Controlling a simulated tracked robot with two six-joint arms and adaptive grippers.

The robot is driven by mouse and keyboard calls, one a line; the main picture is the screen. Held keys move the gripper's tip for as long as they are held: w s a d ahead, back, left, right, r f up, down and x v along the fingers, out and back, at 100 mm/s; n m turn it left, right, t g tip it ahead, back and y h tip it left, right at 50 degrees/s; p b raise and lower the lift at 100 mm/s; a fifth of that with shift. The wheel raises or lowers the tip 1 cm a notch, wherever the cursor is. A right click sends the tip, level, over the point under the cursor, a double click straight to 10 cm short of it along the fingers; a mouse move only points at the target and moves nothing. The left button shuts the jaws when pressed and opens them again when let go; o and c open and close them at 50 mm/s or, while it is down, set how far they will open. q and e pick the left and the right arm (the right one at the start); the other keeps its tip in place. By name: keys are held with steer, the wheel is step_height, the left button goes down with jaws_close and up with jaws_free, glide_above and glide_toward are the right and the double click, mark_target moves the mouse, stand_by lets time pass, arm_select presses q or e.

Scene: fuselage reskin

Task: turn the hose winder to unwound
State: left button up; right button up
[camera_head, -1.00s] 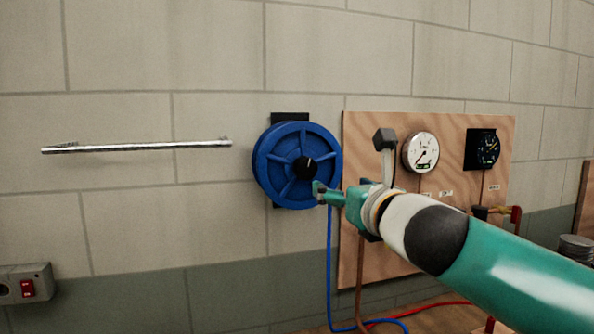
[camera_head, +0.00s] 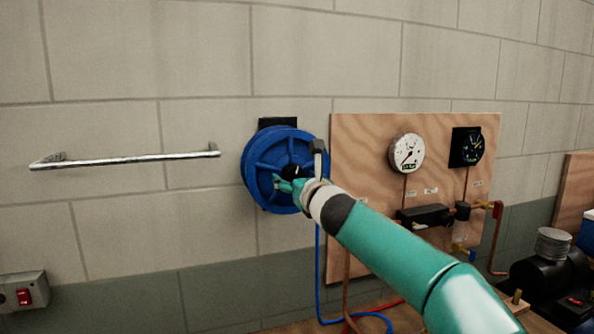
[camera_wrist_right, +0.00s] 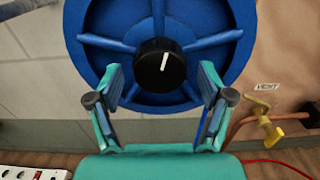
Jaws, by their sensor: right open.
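The hose winder (camera_head: 268,157) is a blue spoked reel on the wall, with a black knob (camera_head: 291,171) at its centre. In the right wrist view the reel (camera_wrist_right: 205,22) fills the upper middle, and the knob (camera_wrist_right: 154,66) shows a white pointer line, near upright and leaning slightly right. My right gripper (camera_head: 280,183) is in front of the reel, at the knob's lower left in the head view. In the wrist view my right gripper (camera_wrist_right: 160,82) is open, its fingers on either side of the knob with gaps. My left gripper is not in view.
A wooden board (camera_head: 350,135) with a white gauge (camera_head: 407,153) and a black gauge (camera_head: 467,147) is right of the reel. A metal rail (camera_head: 130,160) is on the wall at left. A blue hose (camera_head: 318,270) hangs below the reel.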

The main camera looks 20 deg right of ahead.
steer(key=shift+w, duration=0.2)
steer(key=c, duration=1)
steer(key=shift+d, duration=0.15)
steer(key=shift+c, duration=0.8)
steer(key=shift+m, duration=0.3)
